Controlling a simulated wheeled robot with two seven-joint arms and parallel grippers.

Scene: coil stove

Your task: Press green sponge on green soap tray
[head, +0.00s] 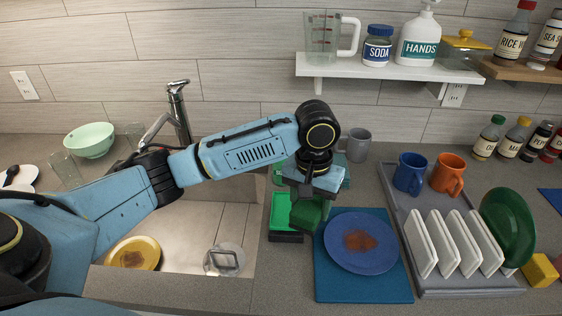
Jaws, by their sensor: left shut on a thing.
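My left gripper (309,190) points down over the counter between the sink and the blue plate. It is shut on a dark green sponge (307,213), which hangs just below the jaws. The bright green soap tray (281,212) lies on the counter, right beside the sink. The sponge is at the tray's right side and overlaps it in the picture; I cannot tell whether they touch. The gripper and sponge hide part of the tray. My right gripper is not in view.
A blue plate (345,262) with a brown stain lies on a blue mat (335,290). A grey drying rack (468,290) with mugs and plates stands at the right. The sink (190,285) holds a stained yellow plate (148,247). A white shelf (390,71) hangs above the counter.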

